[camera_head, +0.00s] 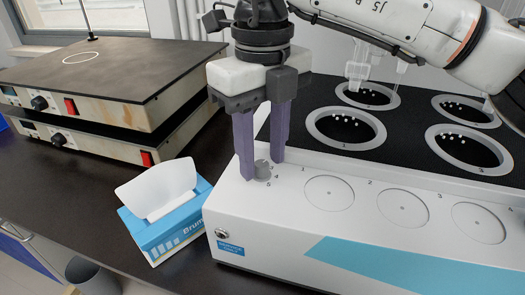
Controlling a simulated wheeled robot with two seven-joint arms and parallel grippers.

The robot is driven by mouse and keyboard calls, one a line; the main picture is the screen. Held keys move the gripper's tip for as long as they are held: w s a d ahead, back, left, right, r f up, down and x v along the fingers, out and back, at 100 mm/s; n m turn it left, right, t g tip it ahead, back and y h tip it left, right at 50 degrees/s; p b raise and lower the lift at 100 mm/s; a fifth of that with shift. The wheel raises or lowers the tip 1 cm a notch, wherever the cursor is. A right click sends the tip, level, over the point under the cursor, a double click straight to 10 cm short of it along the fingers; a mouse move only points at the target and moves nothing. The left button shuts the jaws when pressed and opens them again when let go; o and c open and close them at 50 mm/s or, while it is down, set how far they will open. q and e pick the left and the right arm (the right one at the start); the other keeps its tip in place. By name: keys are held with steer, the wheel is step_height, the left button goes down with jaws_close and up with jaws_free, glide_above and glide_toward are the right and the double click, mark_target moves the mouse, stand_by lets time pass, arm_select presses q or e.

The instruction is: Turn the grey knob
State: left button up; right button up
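The grey knob (262,170) is a small cylinder on the white front top of the multi distiller (330,225), near its left end, with small numbers printed around it. My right gripper (262,168) points down with its two purple fingers on either side of the knob. The left finger is close to the knob's left side and the right finger is behind it to the right. Gaps appear to remain between fingers and knob; whether either finger touches it is hard to tell. My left gripper is out of view.
Three flat round discs (329,193) lie right of the knob. Behind them are ringed wells (345,128) in a black top, with glassware above. A blue tissue box (166,215) stands left of the distiller. Hotplate-like units (100,75) with red switches are at the left.

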mark_target(262, 164)
step_height(262, 164, up, 10)
steer(key=p, duration=0.1)
stand_by(0.4)
